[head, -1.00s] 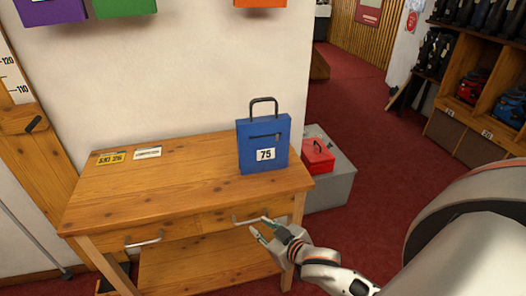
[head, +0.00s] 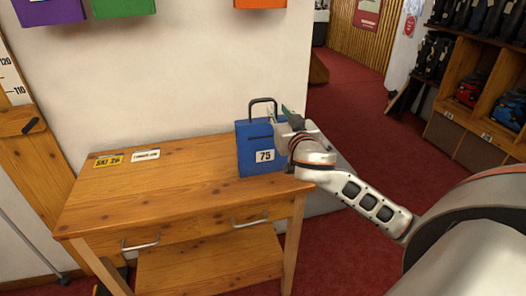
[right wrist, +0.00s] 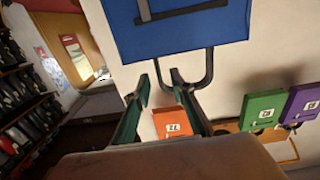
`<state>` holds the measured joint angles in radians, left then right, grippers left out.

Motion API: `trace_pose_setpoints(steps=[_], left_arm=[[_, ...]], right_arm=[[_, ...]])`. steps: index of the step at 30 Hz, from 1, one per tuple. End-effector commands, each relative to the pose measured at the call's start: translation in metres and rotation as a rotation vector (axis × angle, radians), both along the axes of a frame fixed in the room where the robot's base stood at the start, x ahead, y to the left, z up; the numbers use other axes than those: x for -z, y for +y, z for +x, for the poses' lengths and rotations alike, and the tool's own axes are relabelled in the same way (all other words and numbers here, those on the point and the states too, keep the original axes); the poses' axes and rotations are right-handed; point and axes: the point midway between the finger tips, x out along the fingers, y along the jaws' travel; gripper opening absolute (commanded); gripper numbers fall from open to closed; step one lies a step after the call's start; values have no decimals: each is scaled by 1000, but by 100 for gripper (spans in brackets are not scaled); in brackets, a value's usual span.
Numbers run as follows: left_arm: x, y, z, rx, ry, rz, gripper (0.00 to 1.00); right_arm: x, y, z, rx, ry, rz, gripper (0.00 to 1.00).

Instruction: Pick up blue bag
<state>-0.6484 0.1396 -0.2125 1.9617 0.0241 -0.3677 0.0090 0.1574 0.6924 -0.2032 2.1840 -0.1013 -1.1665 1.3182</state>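The blue bag (head: 255,142) stands upright at the right end of the wooden table, with a white "75" label and a dark handle (head: 263,103) on top. My right gripper (head: 279,113) is at the bag's upper right, beside the handle, and covers part of the bag. In the right wrist view, which looks upside down, the bag (right wrist: 180,28) is at the top with its handle (right wrist: 208,72) hanging down. There the gripper (right wrist: 160,78) is open, its fingers apart near the handle; I cannot tell whether they touch it. My left gripper is not in view.
The table (head: 165,188) holds a yellow card (head: 109,161) and a white card (head: 146,155) at its back left. Orange (head: 259,3), green (head: 122,7) and purple (head: 54,11) containers are on the wall. Shelves stand at the right. The table's middle is clear.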

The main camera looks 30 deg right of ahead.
Motion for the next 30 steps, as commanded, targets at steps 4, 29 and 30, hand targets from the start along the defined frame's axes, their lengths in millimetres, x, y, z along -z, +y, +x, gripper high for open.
trace_pose_setpoints(steps=[4,29,30], left_arm=[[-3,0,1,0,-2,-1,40],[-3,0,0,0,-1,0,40],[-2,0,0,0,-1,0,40]], right_arm=[[-1,-7,20,-1,-1,-1,24],[-2,-10,28,-1,-3,0,0],[-2,-10,28,-1,-3,0,0]])
